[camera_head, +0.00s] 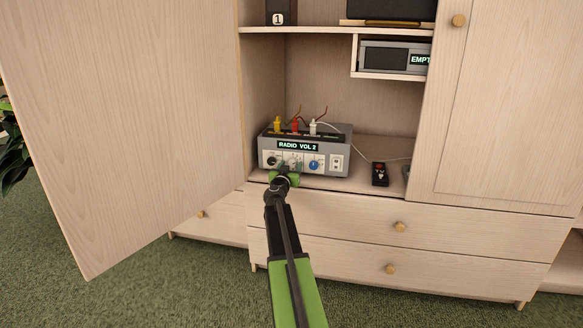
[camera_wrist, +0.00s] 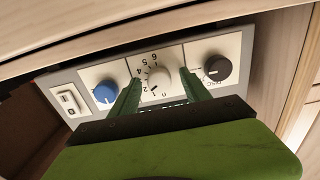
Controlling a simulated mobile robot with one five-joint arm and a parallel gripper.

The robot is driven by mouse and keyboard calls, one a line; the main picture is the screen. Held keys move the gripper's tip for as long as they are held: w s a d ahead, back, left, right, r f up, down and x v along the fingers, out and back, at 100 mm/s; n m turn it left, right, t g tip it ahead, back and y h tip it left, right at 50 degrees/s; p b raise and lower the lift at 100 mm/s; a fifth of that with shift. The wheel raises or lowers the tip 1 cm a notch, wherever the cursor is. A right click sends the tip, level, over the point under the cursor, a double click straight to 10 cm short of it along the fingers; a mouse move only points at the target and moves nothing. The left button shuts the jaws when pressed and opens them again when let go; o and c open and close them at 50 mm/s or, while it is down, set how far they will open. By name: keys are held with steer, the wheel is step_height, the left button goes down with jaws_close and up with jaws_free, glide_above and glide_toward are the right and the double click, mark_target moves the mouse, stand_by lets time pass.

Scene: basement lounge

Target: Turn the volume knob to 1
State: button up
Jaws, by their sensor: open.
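A grey radio unit (camera_head: 345,140) stands on the cabinet shelf, and its display (camera_head: 298,146) reads "RADIO VOL 2". In the wrist view, which shows the panel upside down, a pale middle knob (camera_wrist: 159,78) has a ring of numbers around it. My gripper (camera_wrist: 160,88) is open, with one green fingertip on each side of this knob. I cannot tell whether they touch it. In the head view, my gripper (camera_head: 287,174) is at the unit's front and partly hides the middle knob.
A blue knob (camera_wrist: 105,91) and a dark knob (camera_wrist: 217,68) flank the middle one. A rocker switch (camera_wrist: 69,100) is at the panel's end. A small black device (camera_head: 380,174) lies right of the unit. An open cabinet door (camera_head: 130,120) stands at left.

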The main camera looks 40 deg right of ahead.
steer(key=shift+c, duration=0.2)
steer(key=shift+a, duration=0.1)
jaws_close()
steer(key=shift+d, duration=0.3)
steer(key=shift+a+n, duration=0.4)
steer(key=shift+n, duration=2.5)
steer(key=shift+w, duration=0.1)
